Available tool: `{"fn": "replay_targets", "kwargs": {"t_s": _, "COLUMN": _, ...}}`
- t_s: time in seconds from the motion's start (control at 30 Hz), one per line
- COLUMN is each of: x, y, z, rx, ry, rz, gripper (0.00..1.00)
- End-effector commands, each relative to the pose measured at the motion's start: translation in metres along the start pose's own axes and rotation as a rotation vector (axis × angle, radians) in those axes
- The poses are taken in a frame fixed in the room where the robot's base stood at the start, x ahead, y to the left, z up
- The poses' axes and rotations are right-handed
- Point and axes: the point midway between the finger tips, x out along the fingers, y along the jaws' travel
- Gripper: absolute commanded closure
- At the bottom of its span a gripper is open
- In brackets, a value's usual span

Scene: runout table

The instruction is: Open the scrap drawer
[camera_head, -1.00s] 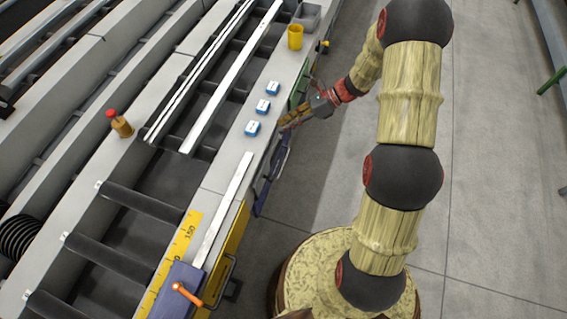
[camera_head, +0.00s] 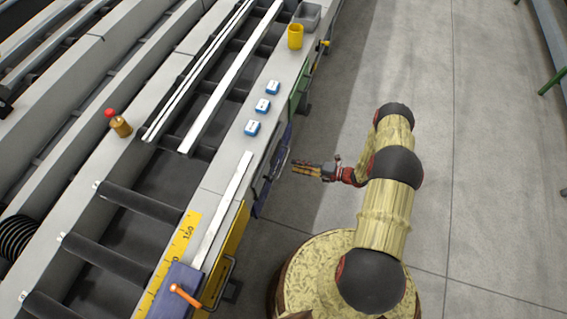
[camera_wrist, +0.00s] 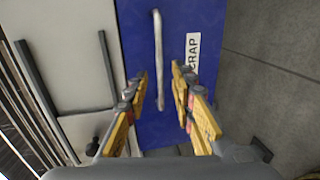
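The scrap drawer (camera_wrist: 210,25) has a blue front with a white label reading "RAP" in the part I can see. Its long grey bar handle (camera_wrist: 158,50) runs up and down in the wrist view. In the head view the blue front (camera_head: 264,193) is on the side of the table, and no gap around it can be made out. My gripper (camera_head: 293,167) is open and empty, to the right of the drawer front and pointing at it. In the wrist view the fingers (camera_wrist: 160,73) lie either side of the handle's line, apparently short of it.
A green panel (camera_head: 299,92) and a yellow panel (camera_head: 233,238) with a handle flank the blue one. Blue blocks (camera_head: 262,105), a yellow cup (camera_head: 295,37) and a grey bin (camera_head: 307,15) stand on the table.

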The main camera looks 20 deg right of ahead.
Motion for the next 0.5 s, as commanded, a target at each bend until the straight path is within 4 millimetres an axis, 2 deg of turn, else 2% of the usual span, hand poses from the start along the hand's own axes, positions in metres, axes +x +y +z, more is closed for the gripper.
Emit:
{"fn": "replay_targets", "kwargs": {"t_s": 0.3, "x": 0.048, "y": -0.001, "z": -0.002, "rx": -0.001, "ry": 0.005, "rz": 0.000, "gripper": 0.75}}
{"fn": "replay_targets", "kwargs": {"t_s": 0.5, "x": 0.068, "y": 0.000, "z": -0.001, "rx": -0.002, "ry": 0.004, "rz": 0.000, "gripper": 0.75}}
